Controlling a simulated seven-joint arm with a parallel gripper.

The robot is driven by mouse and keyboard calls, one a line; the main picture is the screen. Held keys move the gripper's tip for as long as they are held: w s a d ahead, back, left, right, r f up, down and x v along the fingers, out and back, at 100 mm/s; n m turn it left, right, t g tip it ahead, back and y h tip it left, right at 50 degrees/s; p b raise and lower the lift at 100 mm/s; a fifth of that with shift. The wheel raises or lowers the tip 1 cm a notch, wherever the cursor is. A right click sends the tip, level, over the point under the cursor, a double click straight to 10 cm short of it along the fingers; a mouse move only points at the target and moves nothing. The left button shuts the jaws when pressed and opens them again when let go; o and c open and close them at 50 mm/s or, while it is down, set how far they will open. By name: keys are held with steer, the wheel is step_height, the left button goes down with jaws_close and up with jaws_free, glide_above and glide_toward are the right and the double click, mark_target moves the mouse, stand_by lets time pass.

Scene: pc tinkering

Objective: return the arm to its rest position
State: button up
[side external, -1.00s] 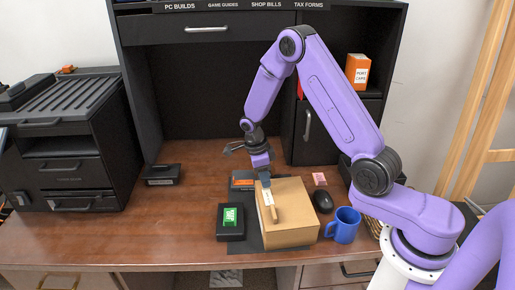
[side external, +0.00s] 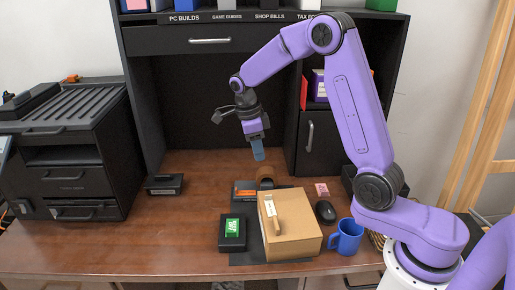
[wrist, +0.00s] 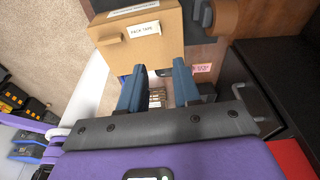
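My gripper (side external: 258,153) hangs in the air above the back of the desk, behind and above a cardboard box (side external: 296,228). My purple arm is raised and bent, rising from its white base at the right. In the wrist view my gripper (wrist: 157,88) has its two blue fingers spread apart with nothing held between them. The cardboard box also shows in the wrist view (wrist: 158,58), beyond the fingers, with a tan piece and a PACK TAPE label on it.
A brown roll (side external: 265,174) is behind the box. A black case with a green label (side external: 232,230) is left of it; a black mouse (side external: 325,212) and blue mug (side external: 346,238) are right. A black printer (side external: 70,160) stands left. Shelves (side external: 210,60) rise behind.

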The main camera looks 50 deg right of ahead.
steer(key=s+a+r+n+t, duration=0.1)
steer(key=s+a+r+n, duration=0.1)
steer(key=s+a+n, duration=0.6)
steer(key=s+a+r+n, duration=0.1)
steer(key=s+n, duration=0.3)
steer(key=n, duration=0.7)
steer(key=s+d+n+y, duration=0.2)
steer(key=s+n, duration=1.7)
steer(key=shift+s+r+n+t, duration=0.15)
steer(key=shift+s+n+t, duration=0.15)
steer(key=shift+n, duration=0.1)
